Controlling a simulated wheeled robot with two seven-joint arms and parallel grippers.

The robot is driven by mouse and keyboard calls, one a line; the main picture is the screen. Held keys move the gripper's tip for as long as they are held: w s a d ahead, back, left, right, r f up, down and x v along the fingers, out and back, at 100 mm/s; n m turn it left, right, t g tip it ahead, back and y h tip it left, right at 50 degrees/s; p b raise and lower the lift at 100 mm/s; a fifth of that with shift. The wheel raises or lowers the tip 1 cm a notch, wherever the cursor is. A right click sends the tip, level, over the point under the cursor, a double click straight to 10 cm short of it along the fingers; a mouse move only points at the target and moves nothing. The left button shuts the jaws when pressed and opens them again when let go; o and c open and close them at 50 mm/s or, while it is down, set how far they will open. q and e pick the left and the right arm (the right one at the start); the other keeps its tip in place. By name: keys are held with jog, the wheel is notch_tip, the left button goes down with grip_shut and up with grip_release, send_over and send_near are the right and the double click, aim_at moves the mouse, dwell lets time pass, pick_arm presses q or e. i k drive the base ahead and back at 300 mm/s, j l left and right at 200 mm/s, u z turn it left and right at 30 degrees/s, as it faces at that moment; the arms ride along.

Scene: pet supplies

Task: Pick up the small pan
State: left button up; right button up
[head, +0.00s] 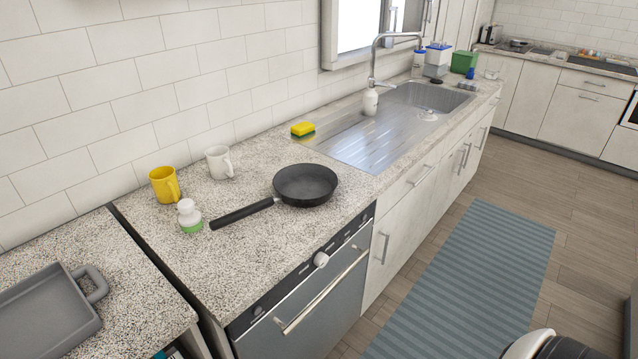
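The small pan (306,185) is a round black frying pan. It sits flat on the speckled counter (262,248) above the dishwasher, near the counter's front edge. Its long black handle (241,214) points to the left and slightly toward the front. Nothing lies in the pan. Neither my left nor my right gripper shows in the head view.
A white and green bottle (189,215) stands just beyond the handle's end. A yellow mug (164,185) and a white mug (219,162) stand behind. A grey tray (48,318) lies at left, past a counter gap. A yellow sponge (303,129) lies by the sink (428,97).

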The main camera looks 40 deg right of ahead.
aim_at(300, 185)
jog(key=z, duration=1)
